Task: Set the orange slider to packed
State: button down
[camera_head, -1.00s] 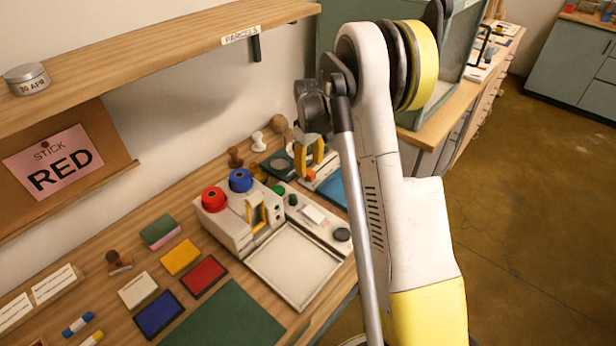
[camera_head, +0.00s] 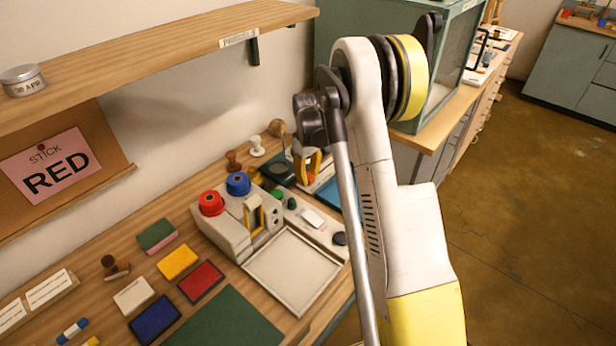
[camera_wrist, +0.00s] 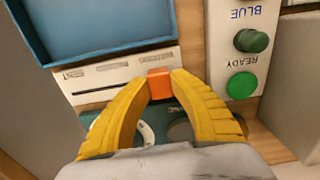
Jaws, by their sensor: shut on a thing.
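The orange slider (camera_wrist: 158,84) sits between the two yellow fingertips of my gripper (camera_wrist: 159,82) in the wrist view, and the fingers are shut on it. It is at the right end of a slot in a pale label strip (camera_wrist: 115,75). The strip's words appear upside down: WAITING lies by the slider, SENT lies at the far left, and a middle word is too small to read surely. In the head view my gripper (camera_head: 308,165) is down at the back of the table, and the slider cannot be made out clearly there.
A blue tray (camera_wrist: 100,30) borders the strip. A panel with green READY (camera_wrist: 241,86) and darker BLUE (camera_wrist: 251,41) buttons stands close on the right. In the head view, a press with red and blue knobs (camera_head: 238,184) stands left of my gripper, with stamps (camera_head: 257,146) behind.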

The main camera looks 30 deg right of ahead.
aim_at(321, 172)
jog(key=d, duration=0.2)
jog(key=w+d, duration=0.1)
jog(key=d, duration=0.1)
jog(key=w+d, duration=0.1)
jog(key=d, duration=0.1)
jog(key=shift+w+d, duration=0.1)
jog(key=shift+d, duration=0.05)
jog(key=c, duration=1.1)
grip_release()
jog(key=shift+c, duration=0.2)
notch_tip(321, 172, up, 12)
